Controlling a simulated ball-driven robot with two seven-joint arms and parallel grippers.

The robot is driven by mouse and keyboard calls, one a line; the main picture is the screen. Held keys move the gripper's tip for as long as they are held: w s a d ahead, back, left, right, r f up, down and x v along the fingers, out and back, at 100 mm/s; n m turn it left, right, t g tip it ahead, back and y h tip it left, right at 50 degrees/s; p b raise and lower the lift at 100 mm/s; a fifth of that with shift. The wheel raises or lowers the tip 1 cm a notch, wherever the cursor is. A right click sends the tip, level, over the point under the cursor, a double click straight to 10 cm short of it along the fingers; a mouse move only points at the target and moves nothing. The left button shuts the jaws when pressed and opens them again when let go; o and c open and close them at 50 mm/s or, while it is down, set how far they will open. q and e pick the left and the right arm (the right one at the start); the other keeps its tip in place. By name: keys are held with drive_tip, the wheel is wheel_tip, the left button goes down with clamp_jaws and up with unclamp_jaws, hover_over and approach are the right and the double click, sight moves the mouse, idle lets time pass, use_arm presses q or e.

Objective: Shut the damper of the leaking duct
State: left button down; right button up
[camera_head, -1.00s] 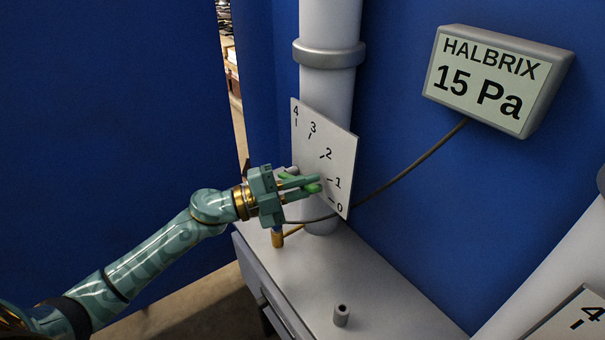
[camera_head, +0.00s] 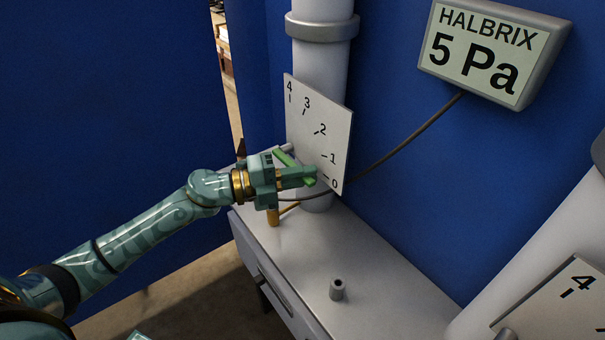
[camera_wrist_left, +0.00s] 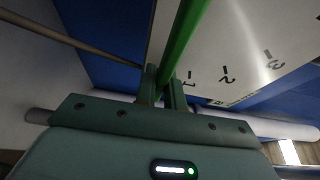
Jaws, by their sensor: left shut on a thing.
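A white duct (camera_head: 319,75) stands at the blue wall, with a white scale plate (camera_head: 307,128) marked 0 to 4 on it. A green damper lever (camera_head: 289,162) lies in front of the plate and slants down to the right, its lower end close to the 0 mark. My left gripper (camera_head: 311,176) is shut on the lever near that end and partly hides it. In the left wrist view the green lever (camera_wrist_left: 185,35) runs up from between the fingers, beside the plate (camera_wrist_left: 225,45). A HALBRIX display (camera_head: 490,50) reads 5 Pa.
A grey cabinet top (camera_head: 375,265) lies below, with a small grey cylinder (camera_head: 337,290) on it. A dark cable (camera_head: 415,135) runs from the display toward the duct. A second duct (camera_head: 550,240) with a scale plate (camera_head: 555,315) stands at the right.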

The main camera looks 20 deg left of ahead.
use_arm(q)
drive_tip(key=c, duration=1.5)
unclamp_jaws()
drive_tip(key=shift+a, duration=0.1)
drive_tip(key=b+v, duration=0.3)
drive_tip(key=v, duration=1.3)
drive_tip(key=shift+s, duration=0.1)
drive_tip(key=shift+f, duration=0.1)
